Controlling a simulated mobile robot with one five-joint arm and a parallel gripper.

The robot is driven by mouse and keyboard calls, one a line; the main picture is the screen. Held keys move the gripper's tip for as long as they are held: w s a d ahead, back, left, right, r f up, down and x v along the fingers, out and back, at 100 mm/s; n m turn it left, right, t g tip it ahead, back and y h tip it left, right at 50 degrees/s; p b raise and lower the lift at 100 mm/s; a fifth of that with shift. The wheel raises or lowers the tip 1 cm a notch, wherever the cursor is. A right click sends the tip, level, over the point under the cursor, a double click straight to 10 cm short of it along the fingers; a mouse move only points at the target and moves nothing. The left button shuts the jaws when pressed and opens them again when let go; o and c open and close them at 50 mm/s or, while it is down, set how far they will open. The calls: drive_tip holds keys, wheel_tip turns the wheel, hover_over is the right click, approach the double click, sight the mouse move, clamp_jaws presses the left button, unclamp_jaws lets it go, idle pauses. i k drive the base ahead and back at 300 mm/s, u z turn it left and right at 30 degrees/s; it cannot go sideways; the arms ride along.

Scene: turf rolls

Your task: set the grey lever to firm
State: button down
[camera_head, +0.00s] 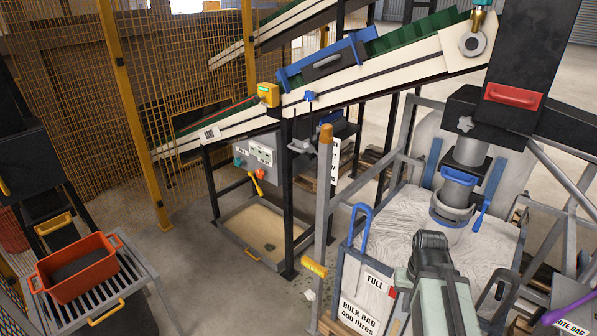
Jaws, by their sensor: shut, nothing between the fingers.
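A small grey handle-like part (300,146) sticks out beside the grey control box (256,154) under the conveyor. It may be the grey lever, but it is too small to tell its setting, and I can read no "firm" mark. My arm rises from the bottom edge, right of the middle, in front of the bulk bag. Its dark joint is uppermost. I cannot make out my gripper's fingers in this view.
Bare floor (205,290) lies between.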

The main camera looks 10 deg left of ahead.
sight(311, 148)
drive_tip(key=u, duration=0.1)
drive_tip(key=k, duration=0.25)
drive_tip(key=u, duration=0.55)
drive_tip(key=i, duration=1.05)
drive_tip(key=z, duration=0.1)
drive_tip(key=k, duration=0.5)
drive_tip(key=u, duration=0.75)
drive_tip(key=i, duration=1.1)
drive_tip(key=u, duration=0.3)
